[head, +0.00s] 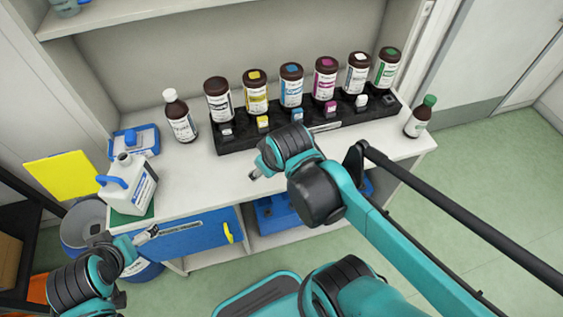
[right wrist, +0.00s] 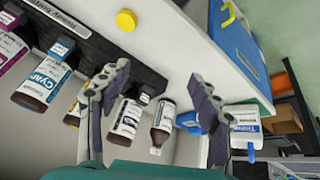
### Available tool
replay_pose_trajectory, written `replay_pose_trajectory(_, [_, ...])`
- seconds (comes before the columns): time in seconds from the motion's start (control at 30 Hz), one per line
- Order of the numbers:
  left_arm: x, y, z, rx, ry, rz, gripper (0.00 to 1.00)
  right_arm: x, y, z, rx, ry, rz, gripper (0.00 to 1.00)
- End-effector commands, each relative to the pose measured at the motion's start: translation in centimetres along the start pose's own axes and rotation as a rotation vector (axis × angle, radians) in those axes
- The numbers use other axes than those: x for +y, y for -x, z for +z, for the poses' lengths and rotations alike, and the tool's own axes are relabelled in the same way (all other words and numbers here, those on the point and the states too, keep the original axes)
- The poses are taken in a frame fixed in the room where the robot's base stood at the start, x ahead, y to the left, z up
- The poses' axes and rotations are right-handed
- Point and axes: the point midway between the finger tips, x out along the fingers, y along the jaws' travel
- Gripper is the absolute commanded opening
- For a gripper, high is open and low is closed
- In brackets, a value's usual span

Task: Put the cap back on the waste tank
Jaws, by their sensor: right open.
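The waste tank (head: 128,188) is a white jug with a blue handle, upright on a green mat at the counter's left end. Its neck (head: 123,158) shows no cap. It also shows partly behind a finger in the right wrist view (right wrist: 243,117). A round yellow cap (right wrist: 126,20) lies on the white counter in the right wrist view; I cannot make it out in the head view. My right gripper (head: 262,174) is open and empty above the counter, its fingers spread in the wrist view (right wrist: 158,85). My left gripper (head: 148,236) is low in front of the tank, apart from it.
A black rack (head: 240,144) with several brown ink bottles stands along the back. A white-capped bottle (head: 179,118) and blue tray (head: 144,139) are near the tank. A green-capped bottle (head: 420,117) stands at the right end. The counter's middle front (head: 196,185) is clear.

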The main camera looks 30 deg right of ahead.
Motion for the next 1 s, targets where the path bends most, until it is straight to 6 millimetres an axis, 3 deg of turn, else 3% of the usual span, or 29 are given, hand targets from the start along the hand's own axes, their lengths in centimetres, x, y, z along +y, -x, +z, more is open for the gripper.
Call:
replay_pose_trajectory(0.2, [0.0, 0.8, -0.6, 0.0, 0.0, 0.0, 1.0, 3.7, -3.6, -2.7, -0.223, 0.387, -0.051, 0.63])
replay_pose_trajectory(0.53, [0.0, 1.5, -1.1, 0.0, 0.0, 0.0, 1.0, 7.3, -10.3, -2.7, -0.446, 0.823, -0.243, 0.63])
replay_pose_trajectory(0.7, [0.0, 1.6, -1.2, 0.0, 0.0, 0.0, 1.0, 7.8, -11.7, -2.4, -0.477, 0.9, -0.291, 0.63])
replay_pose_trajectory(1.0, [0.0, 1.6, -1.1, 0.0, 0.0, 0.0, 1.0, 7.8, -11.8, -2.3, -0.48, 0.908, -0.296, 0.63])
